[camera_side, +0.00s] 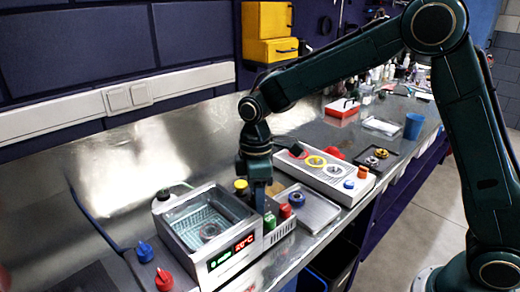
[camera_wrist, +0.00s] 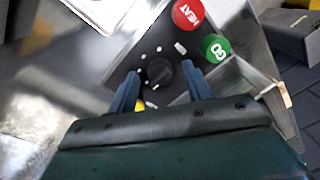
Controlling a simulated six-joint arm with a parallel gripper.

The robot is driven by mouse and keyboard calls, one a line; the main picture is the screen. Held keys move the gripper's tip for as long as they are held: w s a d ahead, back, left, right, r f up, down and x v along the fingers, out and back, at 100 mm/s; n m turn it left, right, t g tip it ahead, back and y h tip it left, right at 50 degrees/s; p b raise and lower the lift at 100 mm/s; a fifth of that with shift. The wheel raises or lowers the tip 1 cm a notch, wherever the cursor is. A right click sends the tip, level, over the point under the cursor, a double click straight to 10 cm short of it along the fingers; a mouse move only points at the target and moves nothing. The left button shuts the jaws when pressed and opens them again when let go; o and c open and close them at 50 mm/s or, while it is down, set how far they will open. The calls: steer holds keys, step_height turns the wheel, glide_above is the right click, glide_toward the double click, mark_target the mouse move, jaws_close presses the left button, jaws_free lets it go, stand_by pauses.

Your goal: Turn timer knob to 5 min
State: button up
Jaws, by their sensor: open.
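The timer knob (camera_wrist: 158,73) is a round black knob on a dark panel, ringed by white marks, in the wrist view. Its pointer direction is too dark to tell. My gripper (camera_wrist: 161,82) is open, with one blue finger on each side of the knob's near edge. I cannot tell whether the fingers touch it. In the side view my gripper (camera_side: 262,202) points straight down beside the bath, and the knob is hidden there. The red HEAT button (camera_wrist: 188,13) and green GO button (camera_wrist: 215,47) are beyond and to the right of the knob.

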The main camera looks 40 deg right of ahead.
steer(key=c, duration=1)
steer(key=shift+o, duration=0.2)
steer(key=shift+m, duration=0.4)
steer(key=m, duration=1.2)
steer(key=shift+r+m+t, duration=0.1)
steer(key=shift+m+t, duration=0.2)
steer(key=shift+t, duration=0.1)
steer(key=m, duration=0.4)
steer(key=shift+s+d+m, duration=0.1)
steer(key=shift+m, duration=0.3)
